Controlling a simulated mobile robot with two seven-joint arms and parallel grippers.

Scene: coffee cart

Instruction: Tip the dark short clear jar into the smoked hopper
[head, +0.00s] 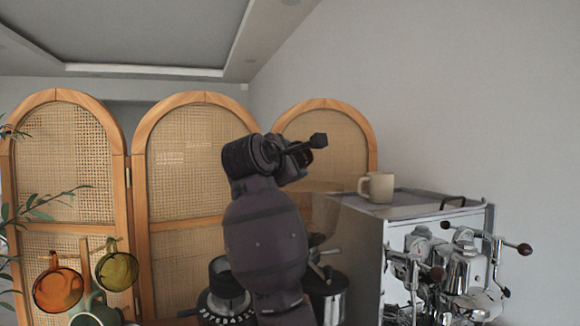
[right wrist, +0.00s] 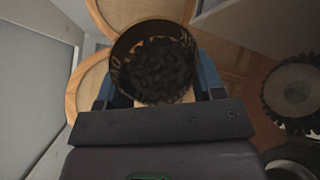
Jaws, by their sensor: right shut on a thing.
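The short clear jar (right wrist: 155,75) holds dark beans and fills the upper middle of the right wrist view. My right gripper (right wrist: 155,92) is shut on it, with blue fingers on both sides. I look into the jar's open mouth, and the beans are inside. In the head view my right gripper (head: 302,154) is raised at the end of the dark arm, and the jar is not clearly made out there. A brownish see-through shape, probably the smoked hopper (head: 326,213), stands behind the arm beside the espresso machine, partly hidden. My left gripper is not in view.
The espresso machine (head: 365,265) stands at right, with a beige mug (head: 377,187) on top and levers in front. A grinder with a toothed collar (head: 226,305) is left of my arm. Cups (head: 58,289) hang at left. An arched cane screen (head: 196,150) stands behind.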

